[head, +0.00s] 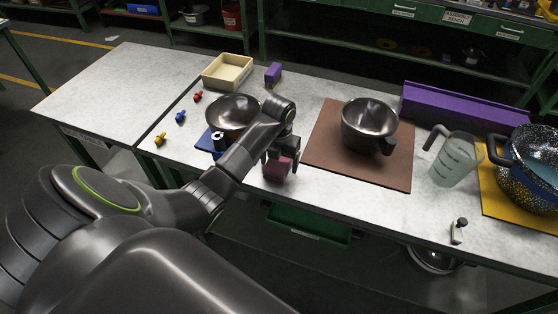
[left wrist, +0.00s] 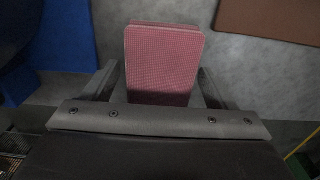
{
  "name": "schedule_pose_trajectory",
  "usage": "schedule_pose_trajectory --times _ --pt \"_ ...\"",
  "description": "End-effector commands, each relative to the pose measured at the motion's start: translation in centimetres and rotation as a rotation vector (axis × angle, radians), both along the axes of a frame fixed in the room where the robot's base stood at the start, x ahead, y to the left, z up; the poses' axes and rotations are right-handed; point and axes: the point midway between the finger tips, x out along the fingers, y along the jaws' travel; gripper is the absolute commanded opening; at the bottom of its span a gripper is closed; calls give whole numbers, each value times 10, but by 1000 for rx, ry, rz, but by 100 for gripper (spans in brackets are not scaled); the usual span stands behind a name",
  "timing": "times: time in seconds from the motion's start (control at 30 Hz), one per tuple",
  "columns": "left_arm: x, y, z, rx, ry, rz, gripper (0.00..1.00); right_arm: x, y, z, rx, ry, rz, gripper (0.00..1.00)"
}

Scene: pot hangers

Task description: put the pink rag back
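The pink rag (head: 277,169) looks like a thick folded block near the front edge of the table. My left gripper (head: 281,156) is right above it, pointing down. In the left wrist view the rag (left wrist: 163,55) lies between the two fingers (left wrist: 158,75). A narrow gap shows between the left finger and the rag; the right finger looks very close to it. The fingers appear spread around the rag, and firm contact does not show. The rag's underside is hidden. My right gripper is out of view.
A metal bowl (head: 229,112) on a blue mat (head: 206,140) stands left of my gripper. A dark pot (head: 369,120) stands on a brown mat (head: 322,151). A cream tray (head: 227,70) and a purple block (head: 273,73) are behind. A clear jug (head: 454,160) stands right.

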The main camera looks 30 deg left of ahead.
Motion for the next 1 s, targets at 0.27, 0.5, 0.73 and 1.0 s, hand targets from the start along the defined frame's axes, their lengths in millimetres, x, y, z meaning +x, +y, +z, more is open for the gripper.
schedule_pose_trajectory --times 0.27,0.5,0.73,1.0 --pt "0 0 3 0 0 0 79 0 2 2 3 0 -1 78" --pt "2 1 36 3 -8 -1 79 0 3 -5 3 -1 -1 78" --pt "0 0 80 0 0 1 79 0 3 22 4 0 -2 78" --pt "0 0 109 0 0 0 79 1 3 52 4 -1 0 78"
